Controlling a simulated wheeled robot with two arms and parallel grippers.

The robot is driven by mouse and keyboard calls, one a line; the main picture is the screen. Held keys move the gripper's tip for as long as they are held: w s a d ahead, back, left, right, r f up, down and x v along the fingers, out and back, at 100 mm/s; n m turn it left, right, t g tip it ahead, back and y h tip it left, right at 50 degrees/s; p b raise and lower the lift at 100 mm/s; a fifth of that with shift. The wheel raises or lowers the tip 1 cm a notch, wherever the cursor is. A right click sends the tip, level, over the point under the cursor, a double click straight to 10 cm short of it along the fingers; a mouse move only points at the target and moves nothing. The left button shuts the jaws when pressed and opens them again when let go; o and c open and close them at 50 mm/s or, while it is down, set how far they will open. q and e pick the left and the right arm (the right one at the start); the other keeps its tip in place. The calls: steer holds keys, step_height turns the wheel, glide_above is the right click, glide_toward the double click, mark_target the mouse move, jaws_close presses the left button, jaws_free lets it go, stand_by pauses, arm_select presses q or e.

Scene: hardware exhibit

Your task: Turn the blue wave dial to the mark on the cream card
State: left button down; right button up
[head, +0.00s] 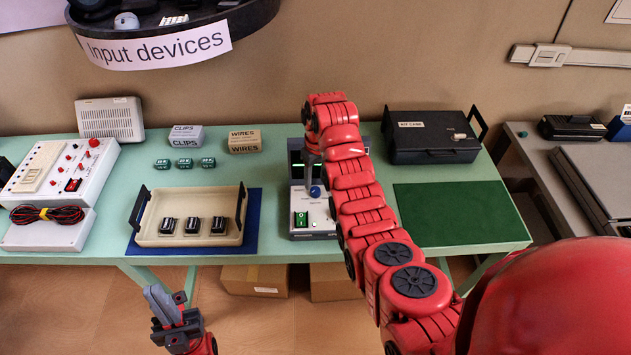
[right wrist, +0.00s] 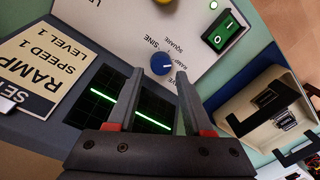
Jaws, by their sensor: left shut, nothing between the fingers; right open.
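The blue wave dial (head: 315,191) sits on the light face of the instrument (head: 318,222), partly behind my right arm. In the right wrist view the dial (right wrist: 163,67) has the words SINE, SQUARE and RAMP around it; its pointer is too small to read surely. My right gripper (right wrist: 160,82) is open, with one fingertip to each side of the dial in the picture. I cannot tell whether they reach around it. The cream card (right wrist: 40,65) reads RAMP, SPEED 1, LEVEL 1. My left gripper (head: 167,308) is shut and empty, low in front of the table.
A green rocker switch (right wrist: 222,30) is near the dial, and a screen (right wrist: 103,98) shows green traces. A cream tray (head: 165,238) with several dark parts stands left of the instrument. A dark case (head: 430,150) and a green mat (head: 460,214) lie to the right.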

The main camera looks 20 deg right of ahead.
mark_target(318, 188)
step_height(318, 188, up, 14)
steer(key=p, duration=1)
steer(key=shift+d, duration=0.35)
steer(key=shift+f, duration=0.1)
